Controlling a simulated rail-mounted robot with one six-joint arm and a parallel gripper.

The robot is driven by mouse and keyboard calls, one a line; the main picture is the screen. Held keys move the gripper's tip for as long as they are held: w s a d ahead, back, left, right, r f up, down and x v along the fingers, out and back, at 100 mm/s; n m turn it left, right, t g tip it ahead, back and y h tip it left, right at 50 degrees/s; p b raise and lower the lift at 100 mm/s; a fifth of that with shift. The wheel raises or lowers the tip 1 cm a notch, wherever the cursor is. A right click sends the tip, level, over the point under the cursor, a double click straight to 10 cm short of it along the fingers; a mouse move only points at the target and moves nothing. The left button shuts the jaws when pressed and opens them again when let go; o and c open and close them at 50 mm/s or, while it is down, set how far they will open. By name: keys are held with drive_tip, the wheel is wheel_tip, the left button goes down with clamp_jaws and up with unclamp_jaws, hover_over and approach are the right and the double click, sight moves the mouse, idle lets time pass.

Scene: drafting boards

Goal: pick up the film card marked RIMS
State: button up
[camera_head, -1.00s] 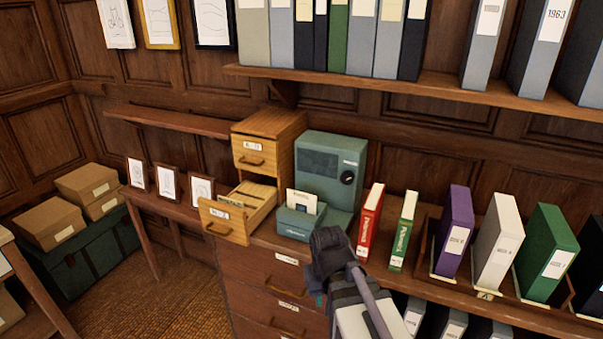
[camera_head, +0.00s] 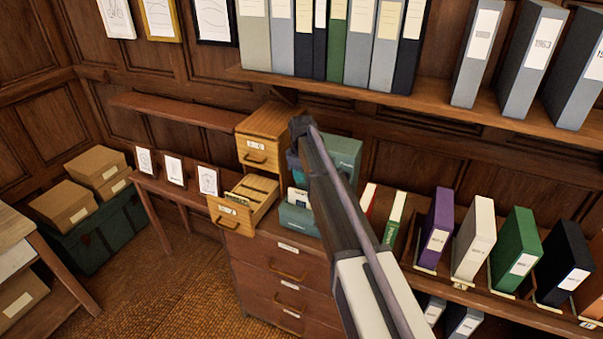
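Pale cards (camera_head: 299,198) stand in a small teal box on the cabinet top. More cards (camera_head: 258,188) fill the open lower drawer (camera_head: 233,212) of a small wooden card cabinet. I cannot read RIMS on any card; the lettering is too small. My gripper (camera_head: 294,166) hangs at the end of my arm, above or just behind the teal box (camera_head: 297,220), mostly hidden by my own arm. I cannot tell whether its fingers are open, or whether it touches a card.
A teal machine (camera_head: 345,155) stands behind my arm, partly hidden. To the right are red (camera_head: 368,198) and white-and-green (camera_head: 394,218) books and upright binders (camera_head: 436,228). An upper shelf (camera_head: 400,100) of binders overhangs the back. Framed pictures (camera_head: 173,170) stand at left.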

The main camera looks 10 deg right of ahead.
sight(302, 195)
wheel_tip(302, 195, down, 10)
drive_tip(key=b, duration=0.8)
drive_tip(key=shift+r, duration=0.15)
drive_tip(key=shift+r, duration=0.1)
clamp_jaws()
drive_tip(key=shift+r, duration=0.15)
